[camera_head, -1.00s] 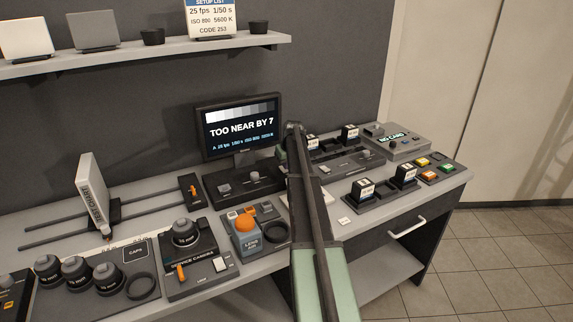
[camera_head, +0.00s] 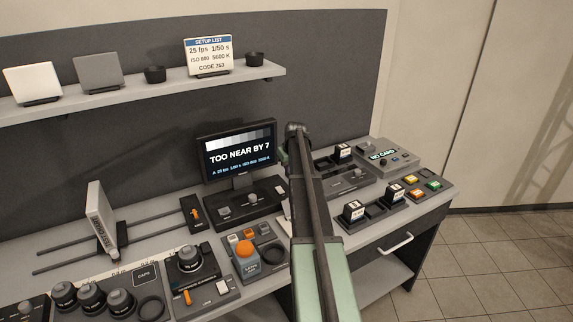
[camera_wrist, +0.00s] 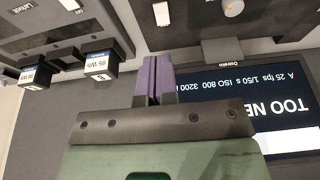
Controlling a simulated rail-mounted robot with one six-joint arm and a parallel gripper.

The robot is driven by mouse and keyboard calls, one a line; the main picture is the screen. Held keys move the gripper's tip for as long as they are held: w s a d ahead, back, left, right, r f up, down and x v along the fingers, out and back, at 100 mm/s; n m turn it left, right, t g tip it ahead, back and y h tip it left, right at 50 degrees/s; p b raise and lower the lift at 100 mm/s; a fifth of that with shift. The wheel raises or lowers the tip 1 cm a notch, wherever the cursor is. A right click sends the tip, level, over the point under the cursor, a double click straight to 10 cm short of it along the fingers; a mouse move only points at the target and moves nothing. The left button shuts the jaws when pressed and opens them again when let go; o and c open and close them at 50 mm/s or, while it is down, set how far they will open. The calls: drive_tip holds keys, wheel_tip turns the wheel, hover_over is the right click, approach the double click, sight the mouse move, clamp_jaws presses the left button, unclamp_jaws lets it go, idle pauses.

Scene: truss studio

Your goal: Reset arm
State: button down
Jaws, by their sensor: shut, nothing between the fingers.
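My green-and-dark arm reaches up over the middle of the workbench (camera_head: 345,243) in the head view, and its end hides part of the bench behind it. My gripper shows in the wrist view (camera_wrist: 153,78), with its two purple fingers pressed together and nothing between them. In that view it hangs in front of the monitor (camera_wrist: 262,112), which appears upside down. In the head view the monitor (camera_head: 238,152) reads "TOO NEAR BY 7" and stands left of my arm.
Battery blocks (camera_head: 353,211) and a "NO CARD" unit (camera_head: 384,154) lie right of my arm. An orange-topped lens box (camera_head: 246,256), a camera (camera_head: 190,261) and capped lenses (camera_head: 92,297) lie left. A shelf (camera_head: 190,92) holds a setup list (camera_head: 208,56) above.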

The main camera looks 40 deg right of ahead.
drive_tip(key=shift+f, duration=0.1)
drive_tip(key=s+a+f+g+b, duration=0.1)
drive_tip(key=s+a, duration=0.7)
drive_tip(key=a, duration=0.8)
drive_tip(key=s+a+f+n+g+b, duration=0.1)
drive_tip(key=s+a, duration=0.7)
drive_tip(key=a, duration=0.9)
drive_tip(key=s+a+f+n+g+b, duration=0.1)
drive_tip(key=s+a, duration=0.7)
drive_tip(key=a, duration=0.8)
wheel_tip(320, 180, down, 2)
drive_tip(key=shift+s+a+f+y+b, duration=0.1)
drive_tip(key=shift+s+a+y+b, duration=0.25)
drive_tip(key=shift+b, duration=0.45)
drive_tip(key=shift+w+d, duration=0.15)
drive_tip(key=shift+d, duration=0.05)
